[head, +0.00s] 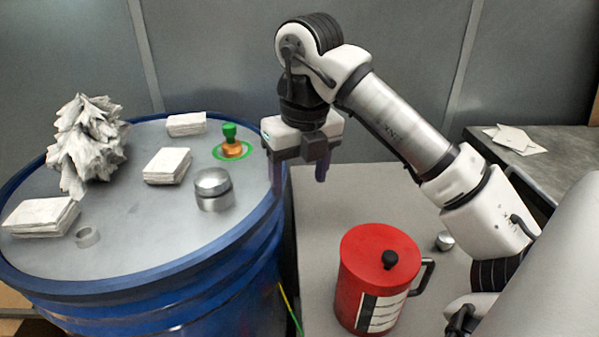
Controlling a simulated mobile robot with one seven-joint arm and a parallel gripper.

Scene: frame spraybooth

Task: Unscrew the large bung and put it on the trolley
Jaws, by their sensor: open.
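The large bung (212,182) is a round silver metal cap. It sits upright on a short neck on the top of the blue drum (150,262), toward the drum's right side. The trolley (325,215) is a light grey surface right of the drum. My gripper (298,174) is open and points down, with nothing seen between its fingers. It is above the gap between the drum's right rim and the trolley, up and to the right of the large bung and apart from it.
A red can (378,275) and small silver cap (445,240) stand on the trolley. Its back left is clear.

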